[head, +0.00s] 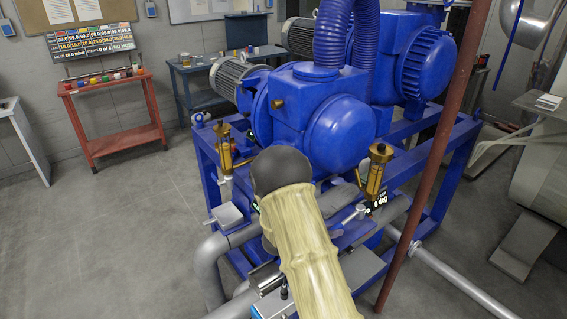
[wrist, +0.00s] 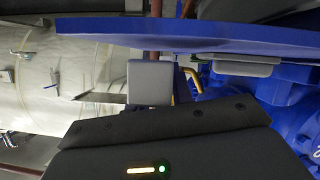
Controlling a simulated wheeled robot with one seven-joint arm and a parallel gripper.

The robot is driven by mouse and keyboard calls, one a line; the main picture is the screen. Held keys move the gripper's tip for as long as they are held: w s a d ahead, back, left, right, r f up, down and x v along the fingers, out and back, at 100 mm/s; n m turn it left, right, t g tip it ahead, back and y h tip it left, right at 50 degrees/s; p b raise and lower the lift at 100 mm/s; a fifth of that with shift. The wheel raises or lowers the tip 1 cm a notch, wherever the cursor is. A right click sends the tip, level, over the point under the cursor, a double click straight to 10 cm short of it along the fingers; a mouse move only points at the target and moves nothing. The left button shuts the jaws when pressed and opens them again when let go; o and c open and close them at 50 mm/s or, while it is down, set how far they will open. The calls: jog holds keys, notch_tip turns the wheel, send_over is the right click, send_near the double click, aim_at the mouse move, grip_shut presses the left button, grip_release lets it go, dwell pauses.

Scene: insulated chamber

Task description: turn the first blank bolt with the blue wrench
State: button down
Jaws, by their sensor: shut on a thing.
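My gripper shows in the wrist view as a dark housing with a yellow bar and a green light, with grey finger pads (wrist: 200,76) beyond it. A long flat blue bar (wrist: 190,35) crosses the top of that view close to the pads; I take it as the blue wrench, in my grip, but its jaw end is not clear. In the head view my beige-sleeved arm hides the gripper and wrench. No blank bolt can be made out. Dark labels, one reading "0 deg" (head: 380,203), show on the blue machine (head: 325,120) beside my arm.
Brass fittings (head: 375,172) stand on both sides (head: 224,148) of my arm. A reddish vertical pole (head: 432,150) rises at right, and grey pipes (head: 215,265) run low in front. A red cart (head: 115,120) stands at left. The floor between cart and machine is clear.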

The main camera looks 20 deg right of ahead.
jog(key=shift+r+p, duration=1.95)
jog(key=shift+r, duration=0.5)
